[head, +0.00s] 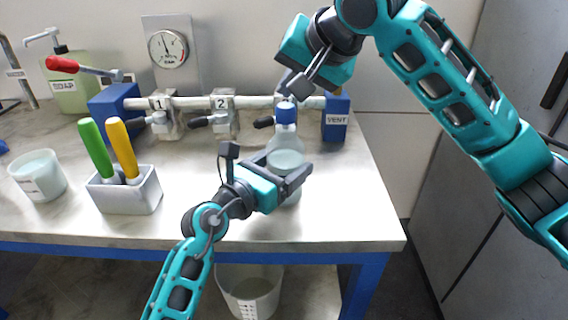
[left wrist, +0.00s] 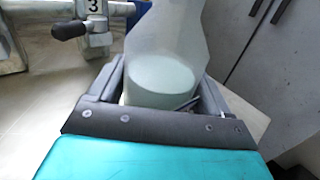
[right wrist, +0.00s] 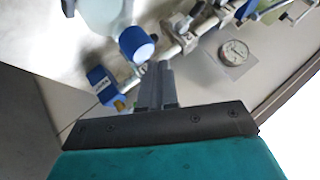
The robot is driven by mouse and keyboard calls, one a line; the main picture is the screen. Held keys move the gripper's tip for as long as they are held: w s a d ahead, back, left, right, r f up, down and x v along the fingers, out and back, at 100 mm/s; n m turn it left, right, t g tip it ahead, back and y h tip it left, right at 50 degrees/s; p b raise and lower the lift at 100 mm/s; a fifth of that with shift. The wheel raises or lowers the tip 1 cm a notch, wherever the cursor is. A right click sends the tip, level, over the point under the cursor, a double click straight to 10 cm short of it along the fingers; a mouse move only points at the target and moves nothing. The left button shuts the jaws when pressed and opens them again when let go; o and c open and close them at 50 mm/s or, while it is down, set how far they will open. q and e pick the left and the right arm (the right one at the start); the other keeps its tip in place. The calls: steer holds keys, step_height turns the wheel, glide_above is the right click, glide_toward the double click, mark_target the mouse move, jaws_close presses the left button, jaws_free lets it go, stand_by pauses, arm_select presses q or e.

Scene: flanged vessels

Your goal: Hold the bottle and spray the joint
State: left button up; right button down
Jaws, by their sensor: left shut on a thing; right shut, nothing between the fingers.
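The clear spray bottle (head: 285,143), with a blue cap (head: 286,113) and pale green liquid, stands upright near the right end of the bench. My left gripper (head: 298,174) is shut around its lower body; the left wrist view shows the bottle (left wrist: 165,60) between both fingers. My right gripper (head: 286,82) is shut and empty, just above the cap and close to the pipe. The right wrist view shows its closed fingers (right wrist: 158,85) beside the blue cap (right wrist: 137,45). Joint 3 (left wrist: 93,12) shows in the left wrist view; in the head view the bottle and my right gripper mostly hide it.
The pipe (head: 195,102) carries joint 1 (head: 165,115) and joint 2 (head: 223,115), ending at the blue VENT block (head: 336,120). A gauge (head: 168,48) stands behind. A holder (head: 125,192) with green and yellow tools, a cup (head: 38,175) and a soap bottle (head: 66,88) stand left.

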mark_target(293, 118)
steer(key=shift+s+f, duration=0.1)
steer(key=shift+f, duration=1.95)
steer(key=shift+d+f, duration=0.1)
steer(key=shift+f, duration=0.1)
steer(key=shift+d+f, duration=0.1)
steer(key=shift+f, duration=0.6)
steer(key=shift+s+f, duration=0.1)
steer(key=shift+f, duration=0.1)
stand_by(0.3)
steer(key=shift+r, duration=3.3)
